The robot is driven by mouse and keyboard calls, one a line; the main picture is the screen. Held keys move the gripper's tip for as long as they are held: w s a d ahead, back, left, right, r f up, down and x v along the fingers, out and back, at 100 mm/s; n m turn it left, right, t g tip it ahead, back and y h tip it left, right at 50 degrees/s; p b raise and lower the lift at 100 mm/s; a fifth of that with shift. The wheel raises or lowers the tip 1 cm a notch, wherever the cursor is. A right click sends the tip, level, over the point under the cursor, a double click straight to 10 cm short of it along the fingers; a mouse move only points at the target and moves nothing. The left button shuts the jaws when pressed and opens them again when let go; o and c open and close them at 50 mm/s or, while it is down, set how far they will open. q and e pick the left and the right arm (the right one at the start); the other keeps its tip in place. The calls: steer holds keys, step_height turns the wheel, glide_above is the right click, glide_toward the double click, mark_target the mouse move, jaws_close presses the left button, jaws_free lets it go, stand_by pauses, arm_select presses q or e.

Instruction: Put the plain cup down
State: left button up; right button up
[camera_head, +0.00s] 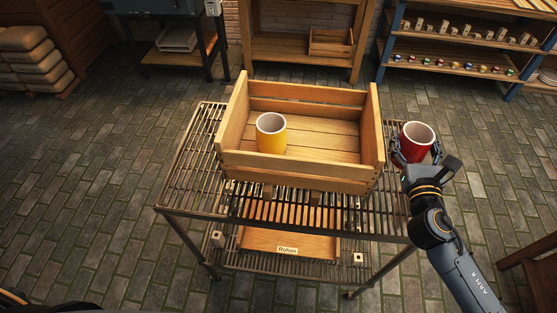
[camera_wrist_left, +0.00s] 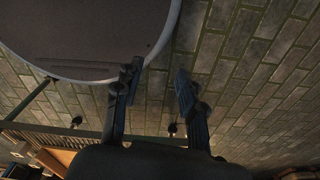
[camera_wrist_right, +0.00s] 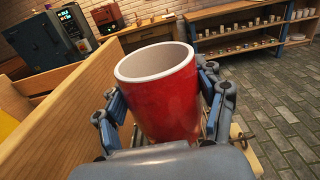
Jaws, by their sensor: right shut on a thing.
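A plain red cup (camera_head: 419,132) with a pale inside is upright between the fingers of my right gripper (camera_head: 416,150), just right of the wooden crate (camera_head: 300,166). In the right wrist view the fingers are shut around the red cup (camera_wrist_right: 165,105) from both sides. I cannot tell whether its base touches the slatted rack. A yellow cup (camera_head: 271,138) stands upright inside the crate, left of its middle. My left gripper (camera_wrist_left: 155,78) shows only in the left wrist view, with its fingers apart and nothing between them.
The crate sits on a slatted metal rack table (camera_head: 190,180), whose left end is bare. A tray labelled Rohan (camera_head: 310,244) is on the lower shelf. A shelf of small cups and coloured items (camera_head: 455,58) stands at the back right. A wooden stool or table edge (camera_head: 535,265) is at right.

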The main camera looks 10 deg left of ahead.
steer(key=shift+w+r, duration=0.2)
steer(key=shift+w, duration=0.35)
steer(key=shift+w+a, duration=0.1)
steer(key=shift+f, duration=0.7)
step_height(320, 180, down, 4)
steer(key=shift+f+b, duration=0.25)
steer(key=shift+b, duration=0.75)
arm_select(q)
steer(key=shift+w+a+f+b, duration=0.15)
steer(key=shift+f+b, duration=0.2)
steer(key=shift+f, duration=0.3)
steer(key=shift+w+a+f+b, duration=0.15)
steer(key=shift+f+b, duration=0.15)
steer(key=shift+f, duration=0.4)
steer(key=shift+w+a+f+b, duration=0.15)
steer(key=shift+f+b, duration=0.2)
steer(key=shift+f, duration=0.3)
arm_select(e)
steer(key=shift+f, duration=2.1)
steer(key=shift+f, duration=0.15)
steer(key=o, duration=1.4)
arm_select(q)
steer(key=shift+f, duration=0.1)
